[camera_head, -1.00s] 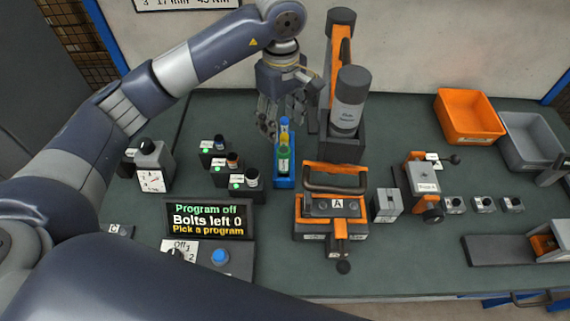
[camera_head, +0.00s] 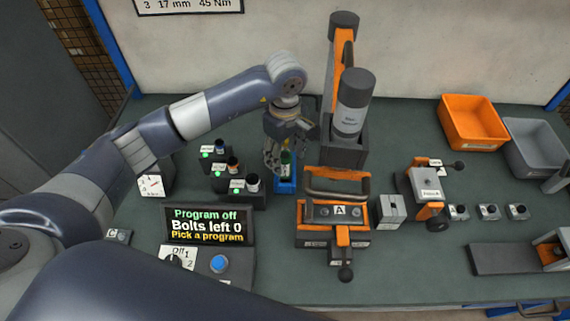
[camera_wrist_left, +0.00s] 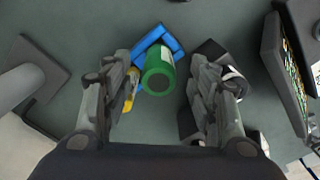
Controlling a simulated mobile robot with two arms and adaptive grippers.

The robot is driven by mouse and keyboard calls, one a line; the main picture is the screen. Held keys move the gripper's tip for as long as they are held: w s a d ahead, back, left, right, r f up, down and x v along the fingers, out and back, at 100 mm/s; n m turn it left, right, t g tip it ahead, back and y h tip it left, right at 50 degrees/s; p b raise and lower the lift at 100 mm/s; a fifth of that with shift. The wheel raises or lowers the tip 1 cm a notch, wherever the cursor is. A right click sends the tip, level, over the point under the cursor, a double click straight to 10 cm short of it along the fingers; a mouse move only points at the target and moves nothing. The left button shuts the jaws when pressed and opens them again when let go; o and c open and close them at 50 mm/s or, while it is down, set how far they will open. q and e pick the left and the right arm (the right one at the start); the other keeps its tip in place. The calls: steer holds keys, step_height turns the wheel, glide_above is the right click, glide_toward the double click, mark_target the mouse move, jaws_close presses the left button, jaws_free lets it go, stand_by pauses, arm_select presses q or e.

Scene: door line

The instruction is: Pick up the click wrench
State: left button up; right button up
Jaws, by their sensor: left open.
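I cannot tell for sure which thing is the click wrench. A grey cylinder with a dark cap (camera_head: 352,112) stands upright in a dark holder; its label is too small to read surely. My left gripper (camera_head: 285,158) is open, low over a blue holder (camera_head: 285,186) left of that cylinder. A green cylinder (camera_head: 285,166) stands in the blue holder. In the left wrist view, the green cylinder (camera_wrist_left: 158,76) lies between the spread fingers of my left gripper (camera_wrist_left: 163,95). A yellow piece (camera_wrist_left: 132,90) is partly hidden beside one finger. My right gripper is not in view.
An orange-sided tool (camera_head: 341,50) stands behind the grey cylinder. Dark blocks with round pieces (camera_head: 235,175) and a display (camera_head: 208,225) are left. An orange-clamped fixture A (camera_head: 330,220) is in front. Orange (camera_head: 470,120) and grey (camera_head: 535,148) bins stand right.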

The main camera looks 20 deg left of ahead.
mark_target(285, 171)
arm_select(q)
steer(key=shift+w+f+p, duration=0.1)
steer(key=shift+f+p, duration=0.25)
steer(key=shift+f, duration=1.25)
steer(key=shift+c, duration=0.3)
steer(key=c, duration=1.1)
steer(key=shift+r, duration=0.1)
